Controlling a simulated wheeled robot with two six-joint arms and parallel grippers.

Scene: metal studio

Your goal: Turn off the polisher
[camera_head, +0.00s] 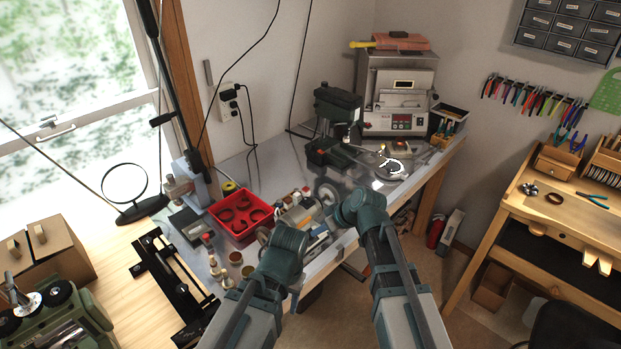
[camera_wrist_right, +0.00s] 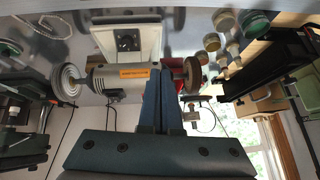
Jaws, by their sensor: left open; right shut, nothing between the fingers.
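The polisher (camera_head: 298,214) stands on the metal bench, partly hidden behind my arms. In the right wrist view, which looks upside down, its grey motor body (camera_wrist_right: 122,76) has an orange label and a wheel at each end. The switch position cannot be made out. My right gripper (camera_wrist_right: 162,76) is shut and empty, its fingers overlapping the motor in that view; contact cannot be told. My left gripper (camera_head: 284,262) is open, in front of the polisher, its fingers mostly hidden by the wrist.
A red tray (camera_head: 238,229) with dark rings stands behind and left of the polisher. Small jars (camera_head: 235,258) sit at the bench's left front. A green drill press (camera_head: 336,105) and a control-panel machine (camera_head: 397,90) stand farther back.

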